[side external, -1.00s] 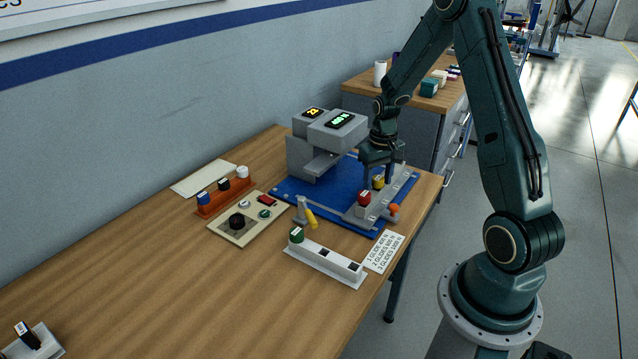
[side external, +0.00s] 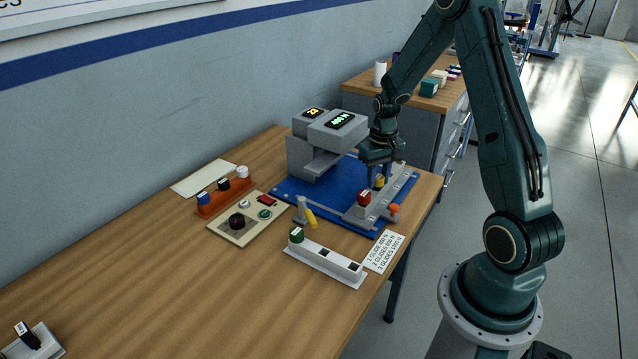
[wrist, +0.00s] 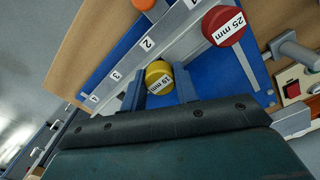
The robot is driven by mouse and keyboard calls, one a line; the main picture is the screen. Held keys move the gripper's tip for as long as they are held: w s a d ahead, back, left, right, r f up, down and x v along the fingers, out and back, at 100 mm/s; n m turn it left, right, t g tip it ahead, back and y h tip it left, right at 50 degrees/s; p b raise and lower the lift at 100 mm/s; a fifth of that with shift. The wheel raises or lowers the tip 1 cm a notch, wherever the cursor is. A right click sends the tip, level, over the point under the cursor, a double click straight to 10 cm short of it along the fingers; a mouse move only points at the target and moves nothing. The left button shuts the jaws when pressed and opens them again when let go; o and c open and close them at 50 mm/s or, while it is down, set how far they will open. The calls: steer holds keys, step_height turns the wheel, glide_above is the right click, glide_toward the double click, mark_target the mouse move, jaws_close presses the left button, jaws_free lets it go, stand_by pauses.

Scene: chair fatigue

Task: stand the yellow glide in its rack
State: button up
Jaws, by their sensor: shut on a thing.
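The yellow glide (side external: 379,183) stands at the grey numbered rail (side external: 385,199) on the blue base. In the wrist view the yellow glide (wrist: 158,77) shows its round top, labelled 19 mm. My gripper (side external: 379,180) points down and is shut on it, one finger on each side. I cannot tell whether the glide's foot still rests in the rail. The white rack (side external: 322,266) lies in front on the wood table, with a green glide (side external: 296,235) at its left end and dark square openings along its top.
A red glide (side external: 364,198), labelled 25 mm, stands close beside the yellow one on the rail. The grey press (side external: 318,140) rises behind on the left.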

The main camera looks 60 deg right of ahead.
steer(key=shift+r, duration=2)
steer(key=shift+r, duration=1.9)
step_height(320, 180, up, 6)
stand_by(0.4)
steer(key=s+a+f, duration=0.1)
steer(key=s+a, duration=0.2)
steer(key=a, duration=0.9)
steer(key=s+a+f, duration=0.1)
steer(key=s+a, duration=0.3)
steer(key=a, duration=0.9)
steer(key=shift+a, duration=0.25)
steer(key=shift+f, duration=2.7)
